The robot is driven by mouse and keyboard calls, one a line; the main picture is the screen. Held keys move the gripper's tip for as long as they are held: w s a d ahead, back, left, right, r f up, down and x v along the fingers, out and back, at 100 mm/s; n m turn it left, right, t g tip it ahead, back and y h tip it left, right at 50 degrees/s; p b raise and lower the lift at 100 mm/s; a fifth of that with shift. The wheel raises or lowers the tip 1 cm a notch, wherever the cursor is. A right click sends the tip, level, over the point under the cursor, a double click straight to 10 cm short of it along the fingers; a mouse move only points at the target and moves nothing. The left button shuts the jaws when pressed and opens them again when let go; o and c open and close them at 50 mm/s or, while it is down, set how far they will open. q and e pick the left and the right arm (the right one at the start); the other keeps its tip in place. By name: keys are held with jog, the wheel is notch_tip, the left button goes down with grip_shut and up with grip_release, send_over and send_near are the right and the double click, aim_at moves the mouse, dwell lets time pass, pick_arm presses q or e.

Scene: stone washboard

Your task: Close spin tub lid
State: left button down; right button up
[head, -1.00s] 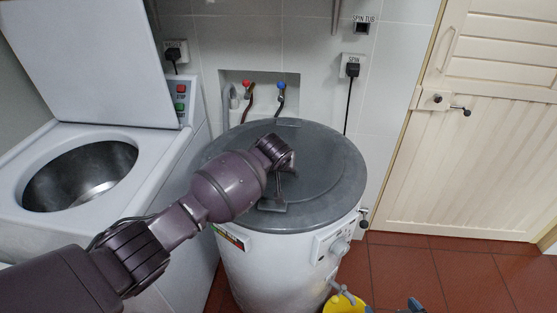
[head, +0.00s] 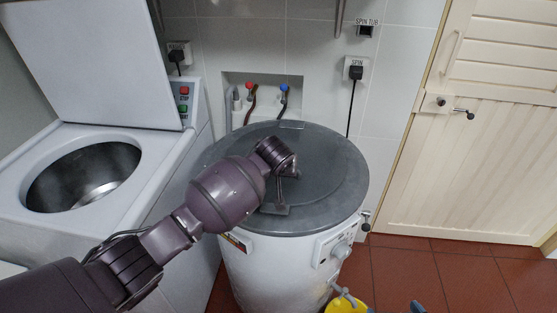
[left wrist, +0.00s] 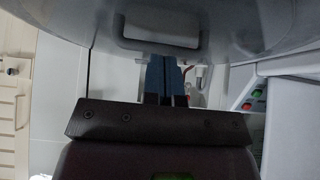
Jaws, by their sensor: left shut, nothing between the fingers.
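The spin tub (head: 275,268) is a white round drum with a grey lid (head: 335,165). The lid lies down over the tub's top, and no gap shows around its visible rim. A flat grey tab (head: 274,209) sits near the lid's front edge. My left gripper (head: 284,178) is over the middle of the lid, partly hidden by my wrist. In the left wrist view its blue fingers (left wrist: 165,70) are together and empty, close to the grey lid surface (left wrist: 235,25). I cannot tell whether they touch it. My right gripper is not in view.
A white washing machine (head: 150,185) with its lid raised stands at the left. Taps (head: 284,88) sit in a wall recess behind the tub. A cream door (head: 465,170) is at the right. A yellow object (head: 347,304) is on the floor in front. Red floor is clear at right.

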pick_arm(q)
jog(key=d+v, duration=0.1)
jog(key=v, duration=0.6)
jog(key=shift+a+r, duration=0.45)
jog(key=shift+a, duration=0.05)
